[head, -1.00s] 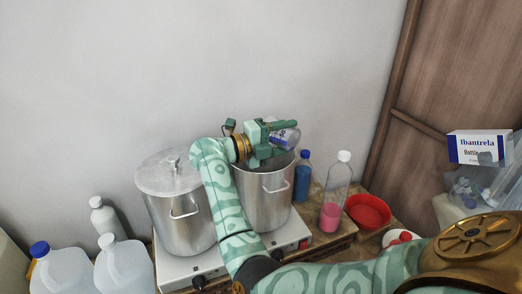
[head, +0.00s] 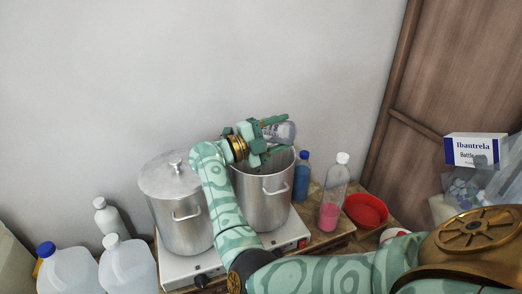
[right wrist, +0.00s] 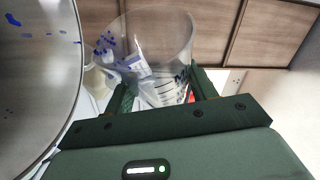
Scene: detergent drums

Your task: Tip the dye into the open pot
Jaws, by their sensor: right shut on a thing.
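My right gripper (head: 270,136) is shut on a clear beaker (head: 285,131) and holds it tilted at the mouth of the open pot (head: 262,200), a steel pot with no lid. In the right wrist view the beaker (right wrist: 160,40) lies between the fingers (right wrist: 162,97), beside the pot (right wrist: 38,80). Blue drops (right wrist: 106,44) show by the beaker's rim, and blue spots mark the pot's metal. Most of the beaker looks clear, with printed marks on its wall. The bottom of the pot is hidden. My left gripper is not in view.
A lidded steel pot (head: 180,215) stands left of the open one, both on a white hotplate (head: 205,268). A blue bottle (head: 301,178), a pink-filled bottle (head: 331,200) and a red bowl (head: 366,210) stand to the right. White jugs (head: 128,268) stand at the left.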

